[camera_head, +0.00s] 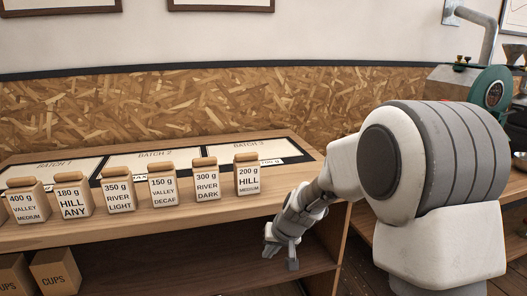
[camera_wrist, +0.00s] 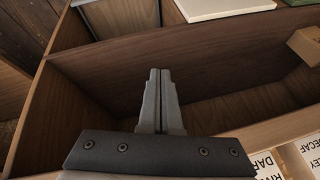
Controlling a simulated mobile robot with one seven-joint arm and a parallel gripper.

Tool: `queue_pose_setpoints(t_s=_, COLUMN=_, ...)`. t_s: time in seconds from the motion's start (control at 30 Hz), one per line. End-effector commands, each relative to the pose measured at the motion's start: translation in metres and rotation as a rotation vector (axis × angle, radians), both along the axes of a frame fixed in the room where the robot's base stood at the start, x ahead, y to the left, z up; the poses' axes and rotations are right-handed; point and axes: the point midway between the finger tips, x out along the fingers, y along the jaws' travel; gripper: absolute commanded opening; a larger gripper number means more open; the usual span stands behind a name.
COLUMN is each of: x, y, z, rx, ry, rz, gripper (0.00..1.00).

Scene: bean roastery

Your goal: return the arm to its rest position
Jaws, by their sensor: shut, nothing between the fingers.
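My gripper (camera_head: 281,259) hangs in front of the right end of the wooden bench, below the bench top's edge. In the wrist view my gripper (camera_wrist: 160,73) has its two fingers together with nothing between them. Beyond the fingers is the bench's open lower shelf (camera_wrist: 232,107). My arm comes in from the right side of the head view and bends down to the gripper. I cannot tell whether the gripper touches the bench.
Several labelled bags stand along the bench top's front edge; the 200 g Hill Medium bag (camera_head: 248,175) is nearest my arm. Batch 3 mat (camera_head: 236,147) lies behind. Cups boxes (camera_head: 55,271) are on the lower shelf at left. A green machine (camera_head: 492,92) stands at right.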

Motion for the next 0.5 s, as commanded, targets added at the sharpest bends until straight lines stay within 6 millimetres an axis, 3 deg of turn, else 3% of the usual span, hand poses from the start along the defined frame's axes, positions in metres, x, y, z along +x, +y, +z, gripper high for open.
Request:
queue_pose_setpoints(t_s=0.03, x=-0.01, y=-0.006, z=0.02, rx=-0.006, ry=-0.013, rz=0.004, gripper=0.0)
queue_pose_setpoints(t_s=0.2, x=-0.048, y=-0.023, z=0.069, rx=-0.033, ry=-0.031, rz=0.013, gripper=0.0)
queue_pose_setpoints(t_s=0.5, x=-0.128, y=-0.058, z=0.13, rx=-0.1, ry=-0.054, rz=0.005, gripper=0.0)
